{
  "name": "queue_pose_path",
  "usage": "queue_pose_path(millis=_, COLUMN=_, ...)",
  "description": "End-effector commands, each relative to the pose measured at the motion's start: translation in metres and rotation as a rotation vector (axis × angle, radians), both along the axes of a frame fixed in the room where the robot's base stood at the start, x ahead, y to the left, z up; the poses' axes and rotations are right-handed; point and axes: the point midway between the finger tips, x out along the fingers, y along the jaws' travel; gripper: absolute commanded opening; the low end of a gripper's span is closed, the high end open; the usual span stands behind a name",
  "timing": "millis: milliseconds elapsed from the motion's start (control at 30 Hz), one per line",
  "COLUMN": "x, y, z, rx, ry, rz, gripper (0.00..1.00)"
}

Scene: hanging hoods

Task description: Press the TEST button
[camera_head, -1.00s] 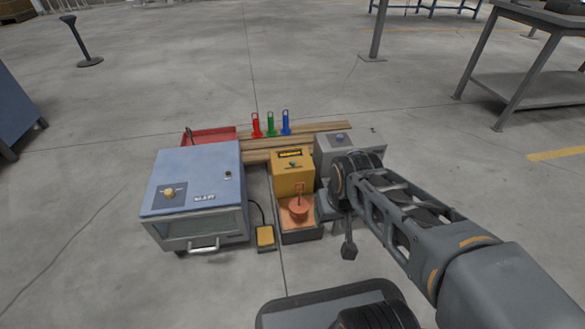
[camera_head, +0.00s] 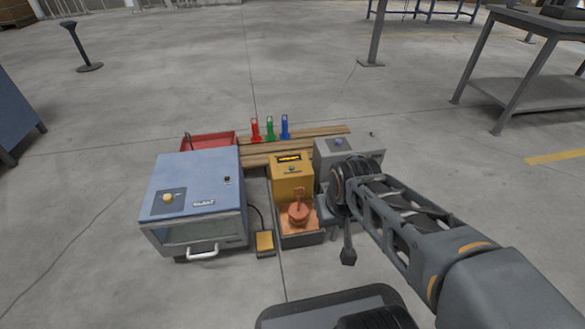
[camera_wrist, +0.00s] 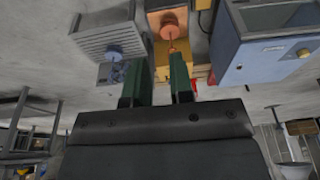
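A yellow machine (camera_head: 291,180) stands on the floor with a lit display (camera_head: 289,158) and a small green button (camera_head: 291,169) on its top. A round orange part (camera_head: 298,213) with an upright piece is at its front. A grey box (camera_head: 365,153) beside it bears a blue round control (camera_head: 338,143). No TEST lettering is legible. In the wrist view my gripper (camera_wrist: 162,58) has two green fingers apart with nothing seen between them. The orange part (camera_wrist: 170,30) and yellow machine lie beyond the fingertips. In the head view my arm hides the fingers.
A blue-grey cabinet (camera_head: 193,180) with a yellow knob and front handle stands at left. A yellow pedal (camera_head: 264,242) lies on the floor. Red, green and blue upright pieces (camera_head: 270,128) stand on wooden planks behind, near a red tray (camera_head: 207,140). A table is at far right.

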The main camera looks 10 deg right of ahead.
Motion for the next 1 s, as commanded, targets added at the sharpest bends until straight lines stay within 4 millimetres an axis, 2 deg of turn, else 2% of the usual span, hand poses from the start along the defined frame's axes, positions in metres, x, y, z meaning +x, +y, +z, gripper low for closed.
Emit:
queue_pose_path(millis=33, x=0.0000, y=0.0000, z=-0.0002, rx=0.000, ry=0.000, rz=0.000, gripper=0.16)
queue_pose_path(millis=200, x=0.0000, y=0.0000, z=-0.0002, rx=0.000, ry=0.000, rz=0.000, gripper=0.00)
queue_pose_path(millis=1000, x=0.0000, y=0.0000, z=-0.0001, rx=0.000, ry=0.000, rz=0.000, gripper=0.00)
